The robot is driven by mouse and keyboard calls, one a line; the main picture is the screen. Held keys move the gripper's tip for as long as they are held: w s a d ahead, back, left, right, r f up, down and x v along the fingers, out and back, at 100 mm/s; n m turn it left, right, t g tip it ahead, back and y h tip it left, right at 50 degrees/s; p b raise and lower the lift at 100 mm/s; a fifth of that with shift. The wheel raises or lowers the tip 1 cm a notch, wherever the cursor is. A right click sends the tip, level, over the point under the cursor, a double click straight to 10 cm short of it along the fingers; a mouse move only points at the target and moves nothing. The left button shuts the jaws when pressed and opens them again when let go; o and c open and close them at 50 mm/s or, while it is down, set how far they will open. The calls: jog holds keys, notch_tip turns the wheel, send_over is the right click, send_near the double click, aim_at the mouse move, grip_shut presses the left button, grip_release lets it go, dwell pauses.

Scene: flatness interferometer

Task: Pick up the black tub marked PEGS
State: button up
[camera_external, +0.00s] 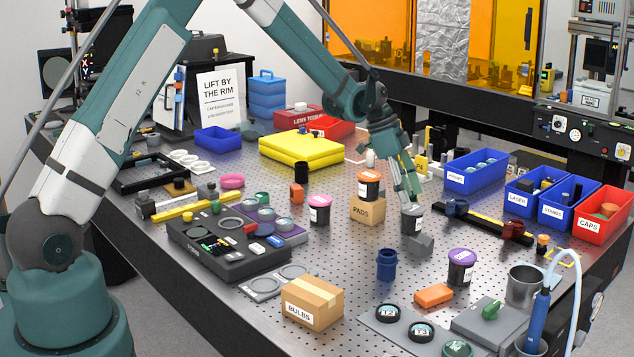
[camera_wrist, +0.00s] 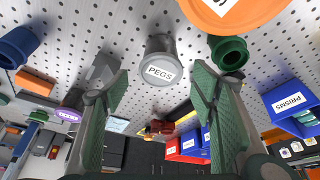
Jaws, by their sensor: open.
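The black tub marked PEGS (camera_wrist: 160,69) stands between and ahead of my open fingers in the wrist view. Its grey lid faces the camera and bears the PEGS label. In the outside view the tub (camera_external: 412,220) stands on the perforated table, just below my gripper (camera_external: 408,190), which partly hides it. In the wrist view my gripper (camera_wrist: 160,84) has its two green-padded fingers wide apart, with nothing held between them. I cannot tell whether a finger touches the tub.
An orange-lidded tub (camera_external: 369,185) sits on the PADS box (camera_external: 367,210) left of my gripper. A grey block (camera_external: 421,245) lies close in front of the PEGS tub. A green cup (camera_wrist: 229,52) is near the right finger. A purple-lidded tub (camera_external: 461,267) stands front right.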

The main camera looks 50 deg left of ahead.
aim_at(414, 207)
jog(key=shift+f, duration=0.1)
jog(key=shift+p+x, duration=0.4)
jog(key=shift+x, duration=2.15)
jog(key=c, duration=0.9)
